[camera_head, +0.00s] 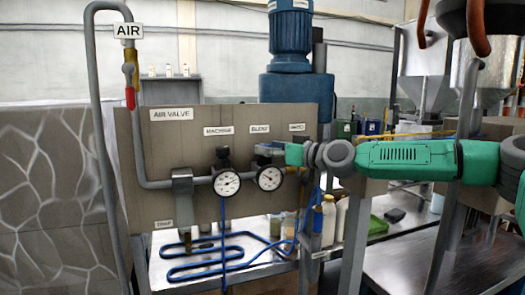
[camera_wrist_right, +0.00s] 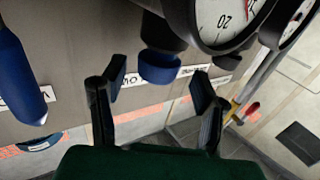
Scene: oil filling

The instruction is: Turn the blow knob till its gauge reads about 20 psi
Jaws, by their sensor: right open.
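The blow gauge (camera_head: 269,179) is a round white dial on the panel below the BLOW label (camera_head: 260,128); its reading is too small to tell. My right gripper (camera_head: 278,151) comes in from the right, just above this gauge, and hides much of the knob there. In the wrist view my right gripper (camera_wrist_right: 160,80) is open, with a dark finger on either side of a blue-ended knob (camera_wrist_right: 160,68). Gaps show between the fingers and the knob. A large dial (camera_wrist_right: 222,18) marked 20 is cut off at the top, beside the knob.
The machine gauge (camera_head: 227,183) sits left of the blow gauge, with a black knob (camera_head: 222,153) above it. A blue hose (camera_head: 205,272) coils over the metal table below. Bottles (camera_head: 329,220) stand right of the panel.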

